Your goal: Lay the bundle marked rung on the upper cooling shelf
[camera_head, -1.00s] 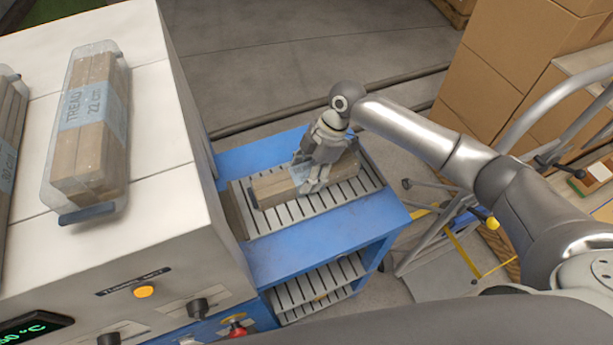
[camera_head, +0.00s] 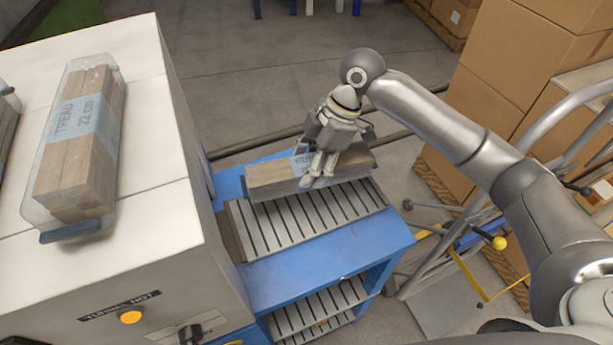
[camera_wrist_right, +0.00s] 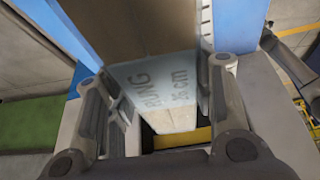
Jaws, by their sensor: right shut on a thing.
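My right gripper (camera_head: 322,165) is shut on a wooden bundle (camera_head: 272,175) with a pale blue band. The right wrist view shows the bundle (camera_wrist_right: 140,30) between the fingers, its band reading "RUNG" and "cm". In the head view the bundle is held above the slatted upper shelf (camera_head: 300,222) of a blue rack, towards its far side. The gripper hides part of the bundle. A lower slatted shelf (camera_head: 318,308) shows beneath. My left gripper is not in view.
A white machine (camera_head: 150,255) marked "TUNNEL HOT" stands left of the rack. A wrapped bundle marked "TREAD 22 cm" (camera_head: 75,150) lies on top of it, with another at the left edge. Cardboard boxes (camera_head: 530,70) and a metal-framed cart (camera_head: 440,270) are at the right.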

